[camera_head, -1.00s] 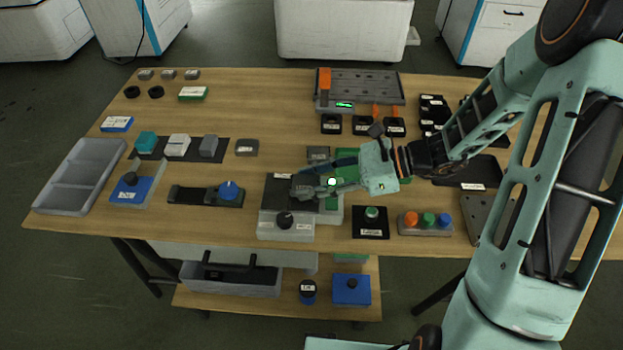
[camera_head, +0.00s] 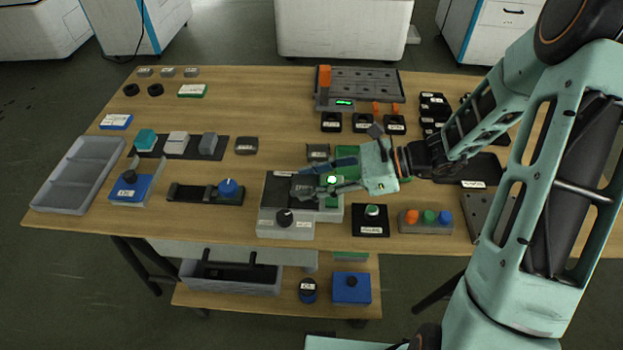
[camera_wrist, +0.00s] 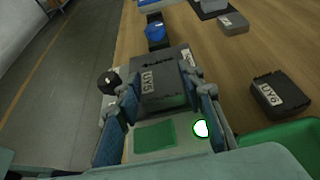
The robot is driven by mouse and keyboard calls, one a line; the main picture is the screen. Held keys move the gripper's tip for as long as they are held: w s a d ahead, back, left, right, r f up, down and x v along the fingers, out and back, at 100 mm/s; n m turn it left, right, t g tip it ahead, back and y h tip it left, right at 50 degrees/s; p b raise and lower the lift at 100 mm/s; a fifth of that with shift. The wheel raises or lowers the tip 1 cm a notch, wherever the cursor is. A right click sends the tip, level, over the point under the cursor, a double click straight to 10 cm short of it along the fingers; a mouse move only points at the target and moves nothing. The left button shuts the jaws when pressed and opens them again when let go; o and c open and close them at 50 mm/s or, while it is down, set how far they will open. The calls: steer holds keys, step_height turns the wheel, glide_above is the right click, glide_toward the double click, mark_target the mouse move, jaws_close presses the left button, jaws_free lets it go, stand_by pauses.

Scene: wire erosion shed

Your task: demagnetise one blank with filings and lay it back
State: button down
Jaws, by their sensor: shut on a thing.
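My gripper (camera_head: 304,182) is shut on a dark grey block labelled UY5 (camera_wrist: 160,78), seen between the two fingers in the wrist view. In the head view the fingers hide much of the block. The block is over a grey machine (camera_head: 272,226) with a dark top plate, a black knob (camera_head: 284,217) and a green patch (camera_wrist: 155,137). I cannot tell whether the block touches the plate. A round lamp (camera_wrist: 201,128) glows white with a green rim beside the right finger. Another dark block, labelled UY6 (camera_wrist: 280,94), lies right of the gripper and behind the machine in the head view (camera_head: 318,152).
A green tray (camera_wrist: 275,135) lies close to the right of my gripper. A blue-knobbed slide fixture (camera_head: 206,193) stands left of the machine, and a green button box (camera_head: 371,220) right of it. A grey divided tray (camera_head: 75,176) is far left. Bare wood lies around (camera_head: 270,110).

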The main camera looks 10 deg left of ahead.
mark_target(274, 189)
steer(key=shift+a, duration=0.2)
stand_by(0.3)
steer(key=shift+s+a, duration=0.1)
steer(key=shift+a, duration=1.05)
steer(key=shift+a, duration=1.35)
steer(key=shift+s+a+b, duration=0.15)
steer(key=shift+a+b, duration=0.15)
steer(key=shift+a, duration=1.1)
steer(key=shift+r, duration=0.1)
